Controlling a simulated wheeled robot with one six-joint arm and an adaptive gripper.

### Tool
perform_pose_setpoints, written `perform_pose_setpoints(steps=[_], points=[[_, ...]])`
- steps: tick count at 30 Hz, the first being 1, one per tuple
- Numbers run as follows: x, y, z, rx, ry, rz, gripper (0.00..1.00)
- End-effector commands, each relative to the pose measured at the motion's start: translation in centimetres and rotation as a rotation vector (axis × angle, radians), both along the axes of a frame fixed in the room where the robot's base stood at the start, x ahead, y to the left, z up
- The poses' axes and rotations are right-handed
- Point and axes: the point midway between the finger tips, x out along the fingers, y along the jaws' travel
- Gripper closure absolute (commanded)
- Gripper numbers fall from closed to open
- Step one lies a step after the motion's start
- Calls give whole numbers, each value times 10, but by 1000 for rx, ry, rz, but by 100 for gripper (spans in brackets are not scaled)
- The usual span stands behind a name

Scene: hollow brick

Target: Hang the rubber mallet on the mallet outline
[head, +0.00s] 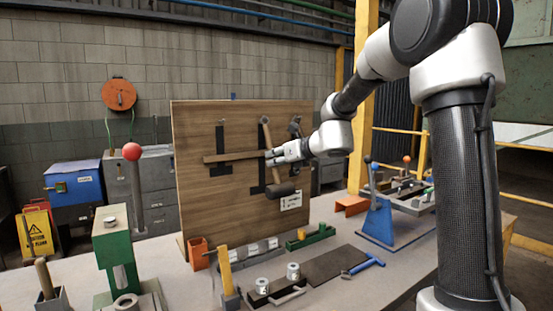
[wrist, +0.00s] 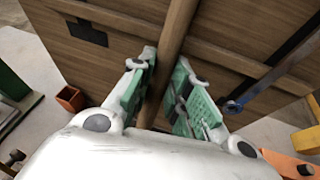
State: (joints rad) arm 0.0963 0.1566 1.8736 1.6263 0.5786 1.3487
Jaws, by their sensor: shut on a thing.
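The rubber mallet has a wooden handle (head: 265,131) and a black head (head: 280,190). It is head down and slightly tilted in front of the upright wooden board (head: 192,195). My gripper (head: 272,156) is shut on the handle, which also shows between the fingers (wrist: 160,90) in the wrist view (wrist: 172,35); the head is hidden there. The board bears a dark outline (head: 219,135) at left, shaped like a head-down tool, and another dark outline (head: 256,189) partly behind the mallet. I cannot tell which is the mallet outline, or whether the mallet touches the board.
A wooden rail (head: 230,156) crosses the board. Another tool (head: 295,125) is at its upper right. Below stand an orange cup (head: 198,254), a green block tray (head: 310,237) and a caddy with cans (head: 276,292). A red-knobbed lever (head: 132,152) rises at left.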

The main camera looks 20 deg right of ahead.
Motion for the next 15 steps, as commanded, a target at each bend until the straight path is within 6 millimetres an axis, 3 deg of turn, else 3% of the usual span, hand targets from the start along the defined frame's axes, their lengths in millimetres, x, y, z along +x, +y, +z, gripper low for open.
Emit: perform_pose_setpoints(steps=[11,12,15], points=[[0,0,1,1,-2,0,100],[0,0,1,1,-2,0,78],[0,0,1,1,-2,0,60]])
